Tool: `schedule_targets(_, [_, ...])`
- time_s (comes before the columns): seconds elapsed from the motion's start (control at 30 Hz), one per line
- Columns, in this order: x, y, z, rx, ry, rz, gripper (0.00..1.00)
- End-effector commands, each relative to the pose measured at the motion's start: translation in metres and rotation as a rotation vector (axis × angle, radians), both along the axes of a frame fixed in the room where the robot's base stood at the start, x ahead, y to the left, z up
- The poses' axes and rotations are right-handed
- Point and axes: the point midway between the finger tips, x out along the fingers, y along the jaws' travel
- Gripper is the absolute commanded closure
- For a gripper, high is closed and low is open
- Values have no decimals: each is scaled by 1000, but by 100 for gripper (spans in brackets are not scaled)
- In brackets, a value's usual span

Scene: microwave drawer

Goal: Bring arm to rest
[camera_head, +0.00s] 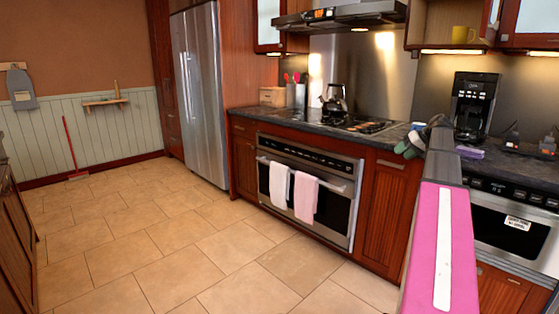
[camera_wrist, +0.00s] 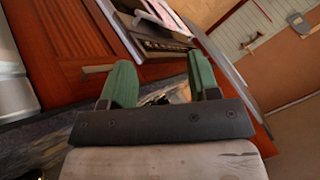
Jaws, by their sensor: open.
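My gripper (camera_head: 411,144) shows in the head view at the end of my pink arm, at the height of the counter's front edge, between the stove and the coffee maker. In the wrist view my gripper (camera_wrist: 163,82) has its two green fingers spread apart, with nothing held between them. The microwave drawer (camera_head: 510,226) is at the right of the head view, under the counter, with a white label on its front. It looks shut, and my arm covers its left part.
The dark counter (camera_head: 385,138) runs beside my gripper, with a coffee maker (camera_head: 474,103) on it. An oven (camera_head: 330,212) with two towels on its handle stands left of my arm. A fridge (camera_head: 200,92) is further back. The tiled floor (camera_head: 165,235) is clear.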

Motion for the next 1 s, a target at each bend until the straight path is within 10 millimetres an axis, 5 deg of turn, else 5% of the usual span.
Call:
schedule_targets(0.03, [-9, 27, -29, -10, 39, -7, 45])
schedule_targets(0.2, [-28, 96, -114, -64, 163, -46, 45])
schedule_targets(0.5, [-98, 208, -246, -214, 346, -99, 45])
schedule_targets(0.8, [-198, 292, -340, -406, 456, -126, 45])
schedule_targets(1.0, [-250, 321, -374, -511, 479, -132, 45])
